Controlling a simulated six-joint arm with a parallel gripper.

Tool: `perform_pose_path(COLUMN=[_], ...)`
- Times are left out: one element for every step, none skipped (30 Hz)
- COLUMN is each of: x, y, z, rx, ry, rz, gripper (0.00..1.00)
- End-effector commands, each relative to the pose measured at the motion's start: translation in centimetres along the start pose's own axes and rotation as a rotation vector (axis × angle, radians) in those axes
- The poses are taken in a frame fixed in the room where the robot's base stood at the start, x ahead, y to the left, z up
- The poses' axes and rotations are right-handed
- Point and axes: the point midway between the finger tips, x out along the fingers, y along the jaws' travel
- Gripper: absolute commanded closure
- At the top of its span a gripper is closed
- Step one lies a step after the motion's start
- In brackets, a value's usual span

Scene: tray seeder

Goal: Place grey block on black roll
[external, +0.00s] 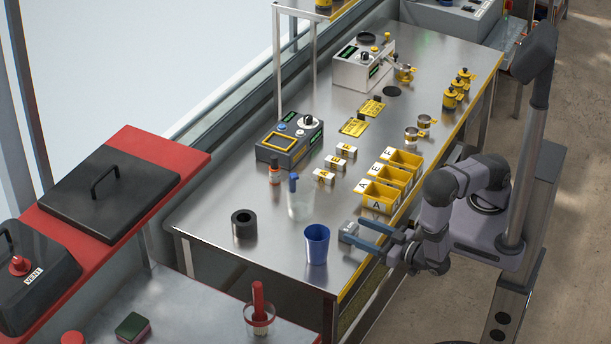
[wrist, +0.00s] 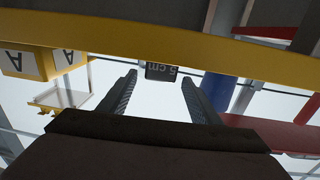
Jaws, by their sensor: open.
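The grey block (external: 347,228) sits near the table's yellow front edge, right of the blue cup, in the external view. In the wrist view the dark grey block (wrist: 161,71) shows an upside-down "5 cm" label. My gripper (external: 358,234) is open at the table edge, its fingers pointing at the block. In the wrist view the block appears between the open fingertips (wrist: 159,79); I cannot tell whether they touch it. The black roll (external: 237,233) stands upright on the table, left of the blue cup, its top hole open and nothing on it.
The blue cup (external: 316,246) stands between block and roll. A clear beaker (external: 300,207) with a blue-topped item stands behind it. Yellow bins (external: 378,206) line the front edge to the right. The tabletop around the roll is clear.

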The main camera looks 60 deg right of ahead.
Motion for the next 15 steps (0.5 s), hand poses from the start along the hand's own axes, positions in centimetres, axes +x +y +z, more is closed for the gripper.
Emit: perform_pose_path(x=[-0.7, -1.1, -1.5, -1.8, -2.1, -2.5, -2.7, -3.0, -3.2, -3.4, -3.6, -3.7, -3.8, -3.9, -4.0], y=[-0.1, -0.1, -0.1, 0.0, 0.0, 0.0, 0.0, 0.0, 0.0, 0.0, 0.1, 0.1, 0.1, 0.1, 0.1], z=[0.2, 0.1, 0.1, 0.0, -0.1, -0.1, -0.1, -0.1, -0.1, -0.2, -0.2, -0.2, -0.2, -0.2, -0.3], rx=[0.001, 0.001, 0.001, 0.001, 0.001, 0.001, 0.001, 0.000, 0.000, 0.000, 0.000, 0.000, 0.000, 0.000, 0.000], ry=[-0.001, 0.000, 0.000, 0.000, 0.000, 0.000, -0.001, -0.001, -0.001, -0.001, 0.000, 0.000, 0.000, 0.000, 0.000], rz=[-0.005, -0.006, -0.005, -0.005, -0.005, -0.005, -0.004, -0.003, -0.003, -0.003, -0.002, -0.002, -0.001, -0.001, -0.001], gripper=[0.42, 0.42, 0.42, 0.42, 0.42, 0.42, 0.42, 0.42, 0.42, 0.42, 0.42, 0.42, 0.42, 0.42, 0.42])
